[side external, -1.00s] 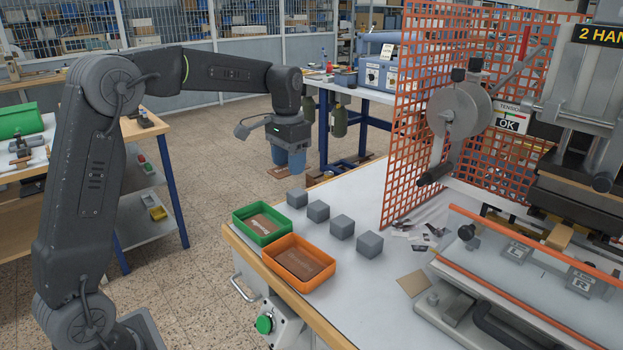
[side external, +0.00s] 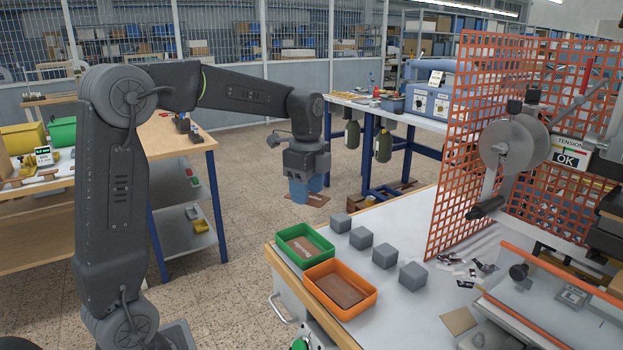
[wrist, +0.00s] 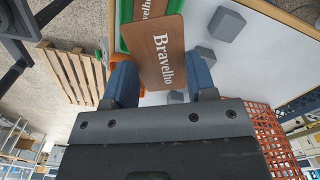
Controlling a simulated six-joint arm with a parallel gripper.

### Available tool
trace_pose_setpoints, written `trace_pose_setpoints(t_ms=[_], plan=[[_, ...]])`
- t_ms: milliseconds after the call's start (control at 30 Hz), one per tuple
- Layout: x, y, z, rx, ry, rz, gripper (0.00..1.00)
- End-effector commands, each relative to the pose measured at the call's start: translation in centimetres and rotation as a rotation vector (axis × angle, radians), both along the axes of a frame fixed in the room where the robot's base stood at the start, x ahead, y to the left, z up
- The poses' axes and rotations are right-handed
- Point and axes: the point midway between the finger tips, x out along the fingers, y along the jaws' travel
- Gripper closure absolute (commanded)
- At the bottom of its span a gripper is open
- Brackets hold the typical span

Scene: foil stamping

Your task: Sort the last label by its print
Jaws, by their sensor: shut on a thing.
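In the wrist view my gripper (wrist: 160,72) is shut on a brown label (wrist: 145,45), its blue fingers on either side. White print on the label reads "Bravelho". In the side view my gripper (side external: 307,190) hangs behind the bench's left end, apart from the trays. The orange tray (side external: 352,307) holds a brown label (side external: 340,290) whose print I cannot read from here.
Several grey blocks (side external: 413,276) stand in a row on the bench behind the trays. An orange mesh guard (side external: 470,160) and the press (side external: 560,310) stand to the right. Scraps (side external: 465,272) and a tan card (side external: 459,320) lie between. A pallet (wrist: 75,72) lies on the floor.

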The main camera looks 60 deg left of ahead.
Motion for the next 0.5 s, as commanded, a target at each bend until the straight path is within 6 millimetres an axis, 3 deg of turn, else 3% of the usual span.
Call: trace_pose_setpoints(t_ms=[200, 500], plan=[[-1.2, -1.0, -0.7, -0.001, -0.001, -0.304, 0.70], [-1.7, -1.3, -1.4, -0.002, -0.001, -0.421, 0.70]])
